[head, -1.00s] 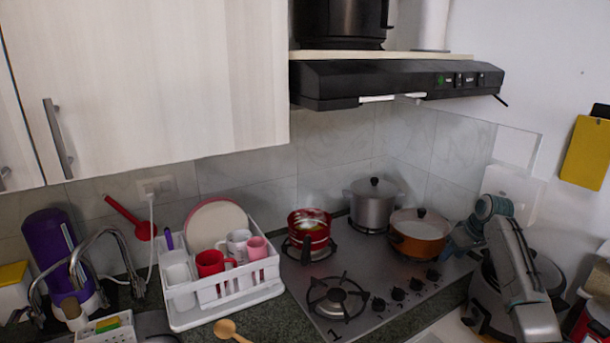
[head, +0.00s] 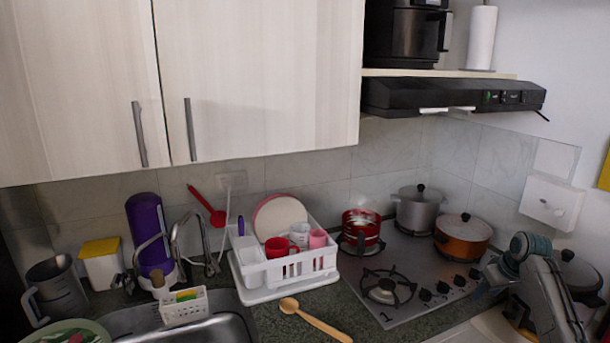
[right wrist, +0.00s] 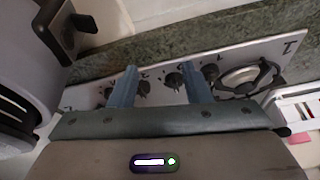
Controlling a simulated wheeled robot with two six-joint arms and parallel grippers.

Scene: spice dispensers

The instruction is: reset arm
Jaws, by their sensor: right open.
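My right arm comes in at the lower right of the head view, and its gripper (head: 488,280) is beside the right front edge of the stove. In the right wrist view the two blue-grey fingers of the gripper (right wrist: 159,88) are spread apart, with nothing between them. The stove knobs and a burner show beyond the fingers. My left gripper is not in view.
The stove (head: 405,285) holds a red pot (head: 361,228), a silver pot (head: 418,212) and an orange pan (head: 462,240). A white dish rack (head: 318,262), wooden spoon (head: 315,318) and sink (head: 215,325) are to the left. A range hood (head: 450,97) hangs above.

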